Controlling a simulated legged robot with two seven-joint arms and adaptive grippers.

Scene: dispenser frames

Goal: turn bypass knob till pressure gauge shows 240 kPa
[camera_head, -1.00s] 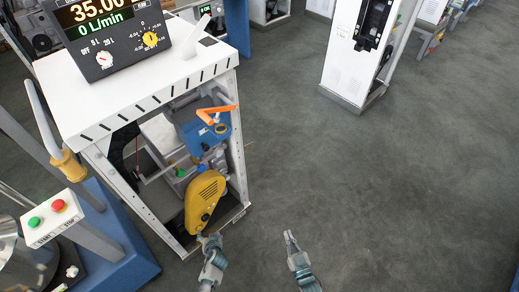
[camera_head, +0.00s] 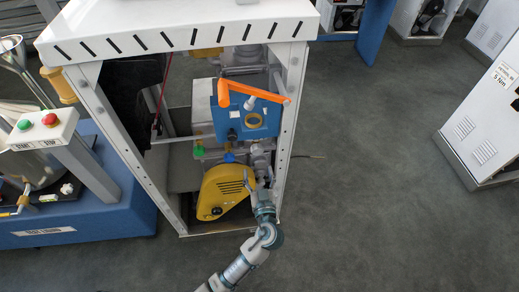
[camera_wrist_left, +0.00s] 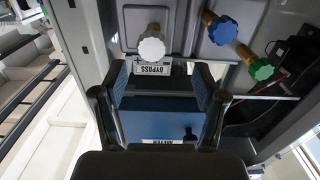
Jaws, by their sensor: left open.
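The bypass knob (camera_wrist_left: 151,47) is a pale round knob in the left wrist view, above an upside-down label reading BYPASS (camera_wrist_left: 150,68). My left gripper (camera_wrist_left: 158,82) is open, with one finger on each side of the label and the knob just beyond the tips; touching is not visible. In the head view my left gripper (camera_head: 258,184) is at the right of the yellow cover (camera_head: 225,190), inside the cabinet's front opening. I cannot clearly pick out the bypass knob there. No pressure gauge reading shows now. My right gripper is not in view.
A blue knob (camera_wrist_left: 222,30) and a green knob (camera_wrist_left: 262,69) are beside the bypass knob. The blue box (camera_head: 243,122) with an orange lever (camera_head: 252,92) is above the gripper. Cabinet posts (camera_head: 284,130) stand close right. Open floor (camera_head: 385,200) lies to the right.

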